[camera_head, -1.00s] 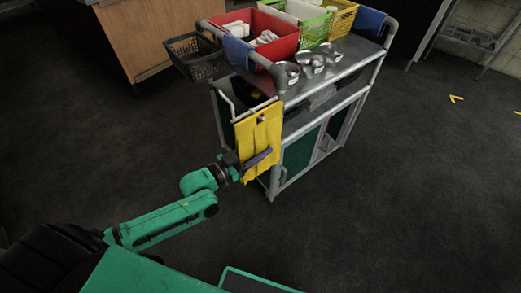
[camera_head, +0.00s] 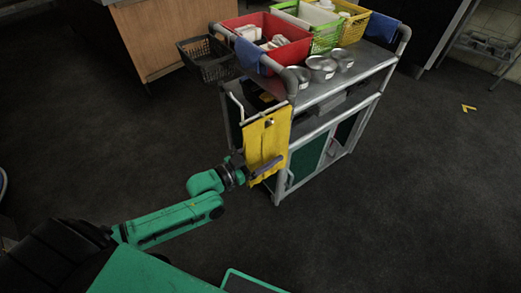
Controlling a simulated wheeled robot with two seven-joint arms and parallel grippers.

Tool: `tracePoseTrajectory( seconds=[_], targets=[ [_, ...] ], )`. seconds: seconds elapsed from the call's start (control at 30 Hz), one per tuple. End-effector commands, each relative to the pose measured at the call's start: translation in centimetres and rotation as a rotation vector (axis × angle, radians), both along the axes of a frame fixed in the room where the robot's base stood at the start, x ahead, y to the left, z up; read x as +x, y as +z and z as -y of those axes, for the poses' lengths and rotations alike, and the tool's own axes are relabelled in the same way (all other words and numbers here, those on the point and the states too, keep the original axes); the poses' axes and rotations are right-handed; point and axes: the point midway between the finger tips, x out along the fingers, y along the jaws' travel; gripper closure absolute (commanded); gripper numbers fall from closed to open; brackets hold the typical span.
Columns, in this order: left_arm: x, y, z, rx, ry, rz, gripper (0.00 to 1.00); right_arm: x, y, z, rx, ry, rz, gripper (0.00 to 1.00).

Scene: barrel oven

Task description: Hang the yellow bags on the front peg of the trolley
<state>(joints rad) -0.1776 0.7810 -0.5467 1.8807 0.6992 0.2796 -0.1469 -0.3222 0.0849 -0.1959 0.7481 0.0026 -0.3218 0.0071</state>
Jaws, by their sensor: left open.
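The trolley (camera_head: 322,98) is a grey metal cart in the upper middle of the head view. A yellow bag (camera_head: 266,138) hangs flat at its near left end, below the handle and by the white bent rail. A small peg (camera_head: 269,122) shows at the top of the bag. I cannot tell whether more than one bag hangs there. My left gripper (camera_head: 262,170) is open at the lower part of the bag, with a dark finger across its front. I cannot tell whether it touches the bag. My right gripper is not in view.
The trolley carries a red bin (camera_head: 268,42), a green basket (camera_head: 326,38), a yellow basket (camera_head: 354,27) and metal tins (camera_head: 321,68). A black wire basket (camera_head: 207,62) hangs at its left. A wooden cabinet (camera_head: 152,45) stands behind.

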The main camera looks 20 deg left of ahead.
Motion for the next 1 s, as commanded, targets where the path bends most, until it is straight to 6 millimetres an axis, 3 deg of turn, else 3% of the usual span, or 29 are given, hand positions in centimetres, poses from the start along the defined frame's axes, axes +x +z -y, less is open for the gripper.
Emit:
tracePoseTrajectory(
  seconds=[0.17,0.33,0.63,0.77,1.0],
  targets=[
    [-1.7,0.0,-1.1,0.004,0.000,-0.004,0.12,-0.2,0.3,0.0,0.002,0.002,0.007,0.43],
    [-5.2,0.1,-3.3,0.004,-0.002,-0.006,0.12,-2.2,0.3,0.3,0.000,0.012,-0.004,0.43],
    [-10.8,0.2,-7.2,0.002,0.000,-0.002,0.12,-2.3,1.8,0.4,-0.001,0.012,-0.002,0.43],
    [-11.9,0.1,-7.9,0.001,-0.001,0.001,0.12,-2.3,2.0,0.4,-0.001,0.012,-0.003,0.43],
    [-12.0,0.0,-8.1,0.000,0.000,0.001,0.12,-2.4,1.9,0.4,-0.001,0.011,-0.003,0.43]
  ],
)
